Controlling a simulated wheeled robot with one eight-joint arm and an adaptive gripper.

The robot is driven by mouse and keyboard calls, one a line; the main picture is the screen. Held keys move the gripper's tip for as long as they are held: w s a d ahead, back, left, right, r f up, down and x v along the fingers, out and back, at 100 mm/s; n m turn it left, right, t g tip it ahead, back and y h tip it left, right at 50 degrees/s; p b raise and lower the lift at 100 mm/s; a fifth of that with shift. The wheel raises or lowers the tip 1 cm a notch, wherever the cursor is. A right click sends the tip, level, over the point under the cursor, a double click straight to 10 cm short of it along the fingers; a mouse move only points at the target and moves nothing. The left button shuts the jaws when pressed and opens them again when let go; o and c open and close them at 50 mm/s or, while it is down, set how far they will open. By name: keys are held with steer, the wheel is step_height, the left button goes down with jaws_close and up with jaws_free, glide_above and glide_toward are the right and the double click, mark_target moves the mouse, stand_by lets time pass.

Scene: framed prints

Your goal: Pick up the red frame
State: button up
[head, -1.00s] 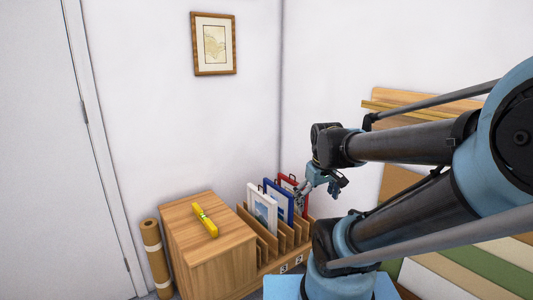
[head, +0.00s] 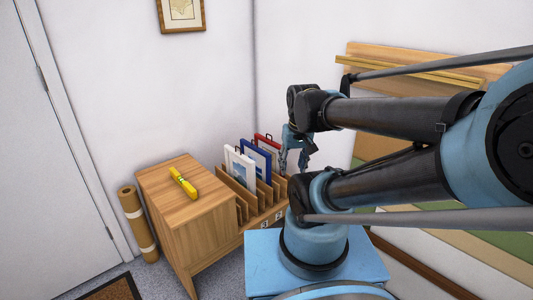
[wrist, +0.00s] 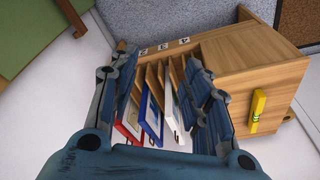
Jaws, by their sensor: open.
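The red frame (head: 269,142) stands upright in the far part of the wooden rack, behind the blue frame (head: 257,156), and is partly hidden by it and my gripper. My gripper (head: 293,166) is open and empty, beside the right edge of the red frame, fingers pointing down. In the wrist view the red frame (wrist: 127,132) shows between my fingers, closer to the left finger. The blue frame (wrist: 152,120) and a white frame (wrist: 176,112) also show between the fingers. I cannot tell whether any finger touches a frame.
The white frame (head: 239,166) stands nearest in the slotted rack (head: 251,207). A wooden cabinet (head: 178,215) with a yellow level (head: 183,183) on top adjoins the rack. A brown roll (head: 139,224) leans at its left. A wall shelf (head: 420,70) is at right.

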steer(key=w+r+n+y, duration=0.15)
steer(key=w+r, duration=0.25)
steer(key=w, duration=0.8)
steer(key=n+t+y, duration=0.2)
steer(key=n+t, duration=0.1)
steer(key=n, duration=0.2)
glide_above(269, 140)
steer(key=s+d, duration=0.6)
steer(key=s, duration=0.2)
step_height(269, 140, down, 9)
steer(key=x, duration=1.1)
steer(key=shift+w+a+f, duration=0.2)
steer(key=shift+w+f, duration=0.05)
steer(key=shift+a+x, duration=0.2)
steer(key=shift+x, duration=1.75)
steer(key=shift+w+a+f, duration=0.2)
steer(key=shift+w+f, duration=0.25)
jaws_close()
